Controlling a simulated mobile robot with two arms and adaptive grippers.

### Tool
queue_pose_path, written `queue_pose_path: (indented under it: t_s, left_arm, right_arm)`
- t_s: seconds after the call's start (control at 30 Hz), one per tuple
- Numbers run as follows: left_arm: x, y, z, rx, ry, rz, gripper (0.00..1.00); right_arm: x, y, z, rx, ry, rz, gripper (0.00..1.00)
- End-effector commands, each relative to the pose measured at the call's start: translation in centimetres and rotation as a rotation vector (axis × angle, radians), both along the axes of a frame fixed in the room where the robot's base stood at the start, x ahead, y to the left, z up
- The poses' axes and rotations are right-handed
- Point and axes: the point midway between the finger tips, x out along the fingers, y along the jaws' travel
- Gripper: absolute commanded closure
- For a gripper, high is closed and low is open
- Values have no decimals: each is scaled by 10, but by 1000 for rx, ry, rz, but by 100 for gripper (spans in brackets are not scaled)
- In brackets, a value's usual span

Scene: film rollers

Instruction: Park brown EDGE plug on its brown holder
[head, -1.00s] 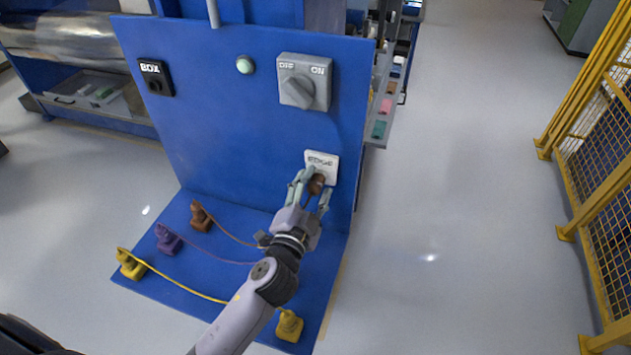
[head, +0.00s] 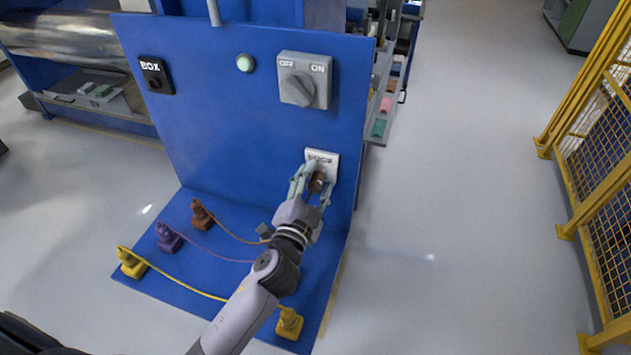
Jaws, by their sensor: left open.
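The brown plug (head: 317,182) sits at the white EDGE socket (head: 323,159) on the upright blue panel. My left gripper (head: 312,184) is open, with its fingers on either side of the brown plug. Whether the fingers touch it I cannot tell. A brown piece (head: 201,213) stands at the back left of the blue base, with a brown cord running from it to the right behind my left arm. The brown holder cannot be made out for certain; my arm hides part of the base. My right gripper is not in view.
Purple (head: 169,238) and yellow (head: 131,264) pieces with cords stand along the base's left side. A yellow plug (head: 289,323) sits at the front right. The panel carries a BOX socket (head: 156,75), a green button (head: 245,64) and an OFF/ON switch (head: 304,82).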

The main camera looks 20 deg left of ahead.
Motion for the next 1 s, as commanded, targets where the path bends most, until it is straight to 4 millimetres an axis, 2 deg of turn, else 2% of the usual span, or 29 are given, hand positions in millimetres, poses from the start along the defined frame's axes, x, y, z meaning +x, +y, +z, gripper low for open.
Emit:
queue_pose_path:
  t_s: [0.4, 1.0]
  left_arm:
    - [0, 0, 0, 0, -1, -1, 55]
    - [0, 0, 1, 1, -2, 1, 95]
  right_arm:
    - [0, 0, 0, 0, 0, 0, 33]
    - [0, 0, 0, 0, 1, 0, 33]
